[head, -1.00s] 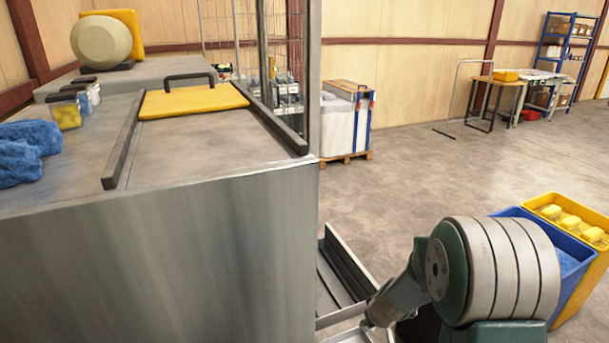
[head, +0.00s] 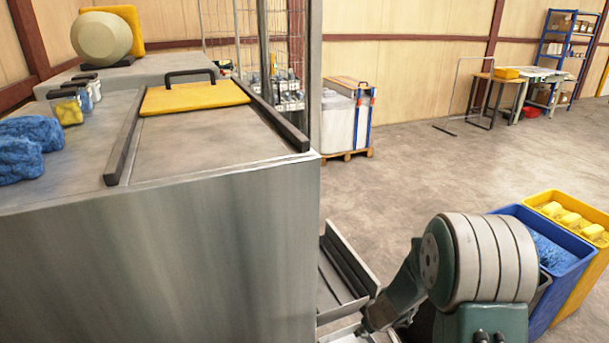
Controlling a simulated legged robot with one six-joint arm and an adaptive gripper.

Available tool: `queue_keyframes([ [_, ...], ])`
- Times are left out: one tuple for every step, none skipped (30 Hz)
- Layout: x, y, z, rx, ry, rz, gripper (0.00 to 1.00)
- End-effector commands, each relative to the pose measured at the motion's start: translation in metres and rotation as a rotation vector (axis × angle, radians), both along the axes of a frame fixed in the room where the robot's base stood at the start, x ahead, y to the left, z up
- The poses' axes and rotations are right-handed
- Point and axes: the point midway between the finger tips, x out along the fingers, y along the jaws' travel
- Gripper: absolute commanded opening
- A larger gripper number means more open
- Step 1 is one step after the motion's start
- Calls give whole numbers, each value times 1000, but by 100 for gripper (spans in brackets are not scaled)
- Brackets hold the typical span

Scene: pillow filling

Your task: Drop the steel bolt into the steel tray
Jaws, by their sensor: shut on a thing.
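My arm shows at the lower right, its lower link slanting down and left to the bottom edge. My gripper is not in view; the end of the arm lies out of sight at the bottom edge. The steel bolt is not visible. A grey metal piece with raised sides (head: 349,258) sits low beside the metal cabinet, partly hidden by it and by my arm. A paler metal edge (head: 340,333) shows below it at the bottom of the picture. I cannot tell which of these, if either, is the steel tray.
The metal cabinet (head: 160,260) fills the left, with a yellow lidded panel (head: 195,97), blue stuffing (head: 22,150) and small jars on top. Blue (head: 550,250) and yellow (head: 572,217) bins stand close behind my arm at right. Open floor (head: 430,170) lies beyond.

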Motion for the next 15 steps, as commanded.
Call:
queue_keyframes([
  [0, 0, -2, 0, 0, 0, 0],
  [0, 0, -3, -1, -1, 0, 0],
  [0, 0, -4, -1, 0, 0, 0],
  [0, 0, -4, -1, 0, 0, 0],
  [0, 0, -5, -1, -1, 0, 0],
  [0, 0, -5, -1, -1, 0, 0],
  [0, 0, -5, -1, -1, 0, 0],
  [0, 0, -5, -1, -1, 0, 0],
  [0, -1, -5, -1, -1, 0, 0],
  [0, -1, -5, -1, -1, 0, 0],
  [0, -1, -4, -1, -1, 0, 45],
  [0, -1, -4, -1, -1, 0, 63],
  [0, -1, -4, -1, -1, 0, 76],
  [0, -1, -4, -1, -1, 0, 76],
  [0, -1, -4, -1, -1, 0, 76],
])
